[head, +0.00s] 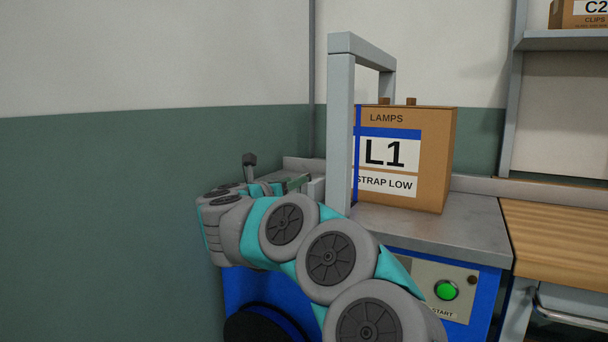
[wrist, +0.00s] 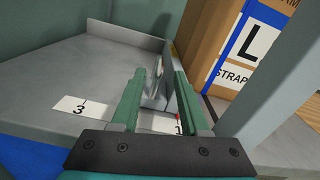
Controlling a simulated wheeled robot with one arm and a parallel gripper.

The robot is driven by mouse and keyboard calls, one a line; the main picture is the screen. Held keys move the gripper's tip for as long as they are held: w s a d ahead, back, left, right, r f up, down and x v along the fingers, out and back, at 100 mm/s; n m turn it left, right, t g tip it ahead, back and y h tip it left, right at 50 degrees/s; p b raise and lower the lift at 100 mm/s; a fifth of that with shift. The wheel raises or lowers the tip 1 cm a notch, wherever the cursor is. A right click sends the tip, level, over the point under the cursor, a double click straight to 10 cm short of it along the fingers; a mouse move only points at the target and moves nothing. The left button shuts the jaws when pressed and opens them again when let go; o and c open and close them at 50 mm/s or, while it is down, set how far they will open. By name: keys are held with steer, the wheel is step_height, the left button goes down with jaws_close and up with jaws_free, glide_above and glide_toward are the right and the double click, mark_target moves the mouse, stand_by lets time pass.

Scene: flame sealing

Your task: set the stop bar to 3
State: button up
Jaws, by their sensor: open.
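The stop bar (wrist: 168,70) looks like a grey upright plate on the grey bench top, beside the carton, in the wrist view. A small upright grey part of it stands between my fingers. A white scale strip (wrist: 68,106) on the bench shows a 3 at the left and a 1 at the right. A small red pointer (wrist: 178,117) is at the 1. My gripper (wrist: 158,75) is open, its green fingers on either side of the grey part; contact cannot be told.
A grey arch (head: 341,130) stands over the bench. A green start button (head: 446,290) is on the front panel. The bench left of the stop bar is clear.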

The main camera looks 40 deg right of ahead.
mark_target(308, 174)
steer(key=p+x, duration=0.1)
steer(key=x, duration=0.7)
steer(key=shift+w+d, duration=0.15)
steer(key=shift+d, duration=0.15)
jaws_close()
stand_by(1.1)
